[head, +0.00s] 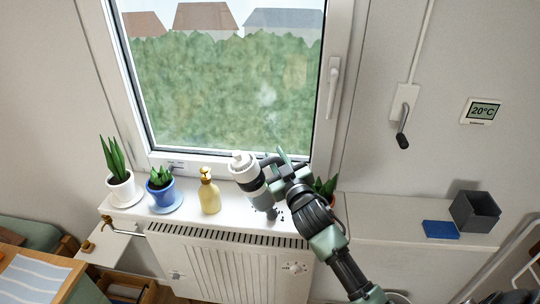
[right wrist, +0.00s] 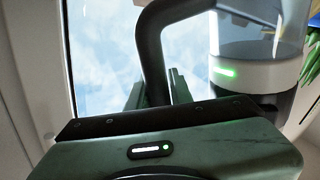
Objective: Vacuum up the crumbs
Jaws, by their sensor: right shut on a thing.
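A handheld vacuum (head: 246,171), white on top with a dark band and a see-through lower part, is tilted over the windowsill (head: 230,211) in the head view. My right gripper (head: 279,167) is shut on its dark handle. In the right wrist view the handle (right wrist: 149,45) loops up by the fingers, and the vacuum's clear body (right wrist: 262,52) shows a lit green strip. Small dark crumbs (head: 281,213) lie on the sill close around the vacuum's lower end. I cannot tell if that end touches the sill. My left gripper is not in view.
A soap bottle (head: 209,194) stands left of the vacuum, then a blue pot (head: 161,191) and a white pot (head: 124,188). Another plant (head: 326,187) is partly hidden behind my right arm. A grey box (head: 474,211) and blue sponge (head: 440,229) sit at right.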

